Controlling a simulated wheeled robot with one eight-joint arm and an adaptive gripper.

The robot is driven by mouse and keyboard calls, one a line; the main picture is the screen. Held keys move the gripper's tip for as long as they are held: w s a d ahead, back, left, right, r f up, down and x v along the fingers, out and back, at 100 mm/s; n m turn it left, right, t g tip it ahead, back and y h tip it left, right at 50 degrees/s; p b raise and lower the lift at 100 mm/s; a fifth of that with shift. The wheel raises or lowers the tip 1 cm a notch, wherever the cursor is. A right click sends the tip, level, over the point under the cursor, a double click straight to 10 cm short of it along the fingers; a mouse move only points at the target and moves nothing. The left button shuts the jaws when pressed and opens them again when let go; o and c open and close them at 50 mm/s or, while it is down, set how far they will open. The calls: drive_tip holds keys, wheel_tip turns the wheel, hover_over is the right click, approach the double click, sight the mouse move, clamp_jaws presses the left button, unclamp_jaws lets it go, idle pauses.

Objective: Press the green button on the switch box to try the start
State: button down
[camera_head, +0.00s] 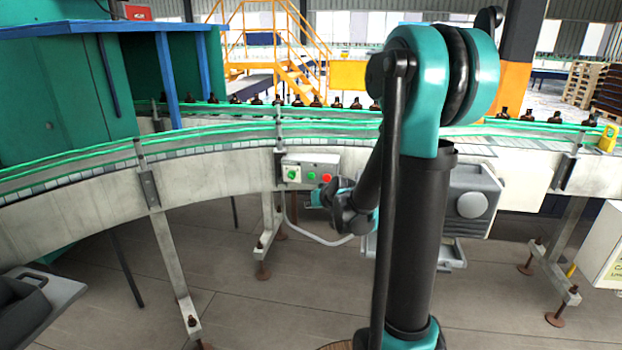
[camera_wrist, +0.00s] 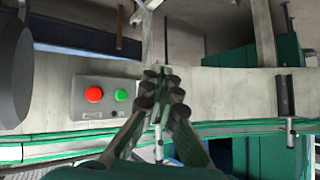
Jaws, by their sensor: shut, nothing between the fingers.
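The switch box (camera_head: 301,161) is a grey box on the side of the conveyor. In the head view it carries a dial switch (camera_head: 292,174) at left, the green button (camera_head: 312,176) in the middle and a red button (camera_head: 327,178) at right. My gripper (camera_head: 312,198) is just below the box, pointing left. In the wrist view the box (camera_wrist: 90,82) appears upside down, with the red button (camera_wrist: 94,94) and green button (camera_wrist: 121,95) left of my gripper (camera_wrist: 164,76). Its fingers are shut and empty, hiding the dial end. Contact with the box cannot be told.
The curved conveyor (camera_head: 90,188) runs across the scene with green rails and amber bottles (camera_head: 316,101) along it. Metal legs (camera_head: 172,255) stand below it. A pale cable (camera_head: 318,240) loops under the box. The floor in front is mostly clear.

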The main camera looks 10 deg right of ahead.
drive_tip(key=w+t, duration=0.1)
drive_tip(key=w, duration=0.6)
drive_tip(key=shift+w+a+r+t, duration=0.2)
drive_tip(key=shift+a+r+t, duration=0.1)
drive_tip(key=shift+a+t, duration=0.15)
approach(311, 179)
drive_tip(key=shift+w+a+f, duration=0.75)
drive_tip(key=shift+w+a, duration=0.05)
drive_tip(key=shift+w, duration=0.25)
drive_tip(key=shift+w+a+f, duration=0.8)
drive_tip(key=shift+w+a, duration=0.05)
drive_tip(key=shift+w, duration=0.25)
drive_tip(key=shift+w, duration=0.1)
drive_tip(key=shift+w+d, duration=0.15)
drive_tip(key=shift+w, duration=0.15)
drive_tip(key=shift+w+d, duration=0.15)
drive_tip(key=shift+w, duration=0.25)
drive_tip(key=shift+s, duration=0.1)
idle(0.5)
drive_tip(key=shift+s+a, duration=0.3)
drive_tip(key=shift+s, duration=0.4)
drive_tip(key=shift+s, duration=0.15)
